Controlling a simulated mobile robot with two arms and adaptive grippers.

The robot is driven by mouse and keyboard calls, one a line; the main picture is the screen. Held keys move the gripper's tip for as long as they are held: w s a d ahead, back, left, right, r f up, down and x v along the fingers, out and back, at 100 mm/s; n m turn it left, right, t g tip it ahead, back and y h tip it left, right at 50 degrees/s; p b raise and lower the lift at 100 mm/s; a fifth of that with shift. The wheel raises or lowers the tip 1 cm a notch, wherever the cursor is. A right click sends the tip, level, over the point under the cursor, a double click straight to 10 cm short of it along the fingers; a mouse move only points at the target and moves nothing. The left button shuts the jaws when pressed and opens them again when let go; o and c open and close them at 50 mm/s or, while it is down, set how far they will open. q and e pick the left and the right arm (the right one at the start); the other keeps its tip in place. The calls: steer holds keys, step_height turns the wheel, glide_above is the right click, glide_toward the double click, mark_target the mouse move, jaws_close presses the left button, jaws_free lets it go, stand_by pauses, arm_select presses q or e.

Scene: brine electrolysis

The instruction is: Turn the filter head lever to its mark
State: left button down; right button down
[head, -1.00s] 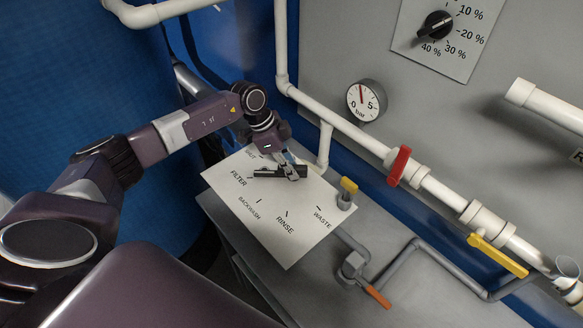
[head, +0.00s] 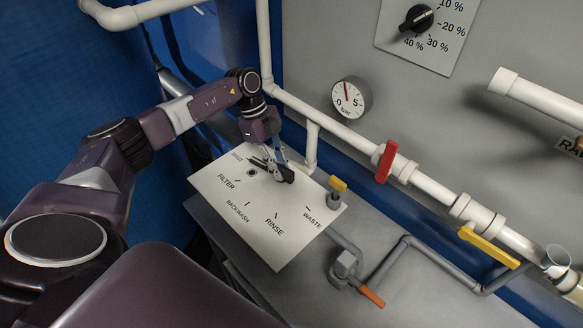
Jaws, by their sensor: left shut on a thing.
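The filter head is a white plate (head: 263,231) marked FILTER, BACKWASH, RINSE and WASTE, with another label at its far left corner too small to read. Its black lever (head: 288,174) lies over the far part of the plate, slanting from upper left to lower right. My left gripper (head: 277,175) comes down over the lever from above and is shut on it. The fingers and wrist hide the lever's middle and part of its pivot, so its exact pointing is hard to tell. My right gripper is out of view.
A red valve handle (head: 385,162) sits on the white pipe, with a gauge (head: 351,97) above. An orange handle (head: 371,296) and a long yellow handle (head: 488,246) lie further right.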

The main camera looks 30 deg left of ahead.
arm_select(q)
steer(key=shift+w+r, duration=0.1)
steer(key=shift+w, duration=0.05)
stand_by(0.3)
steer(key=c, duration=1.8)
jaws_free()
steer(key=shift+c, duration=0.2)
steer(key=v, duration=1.2)
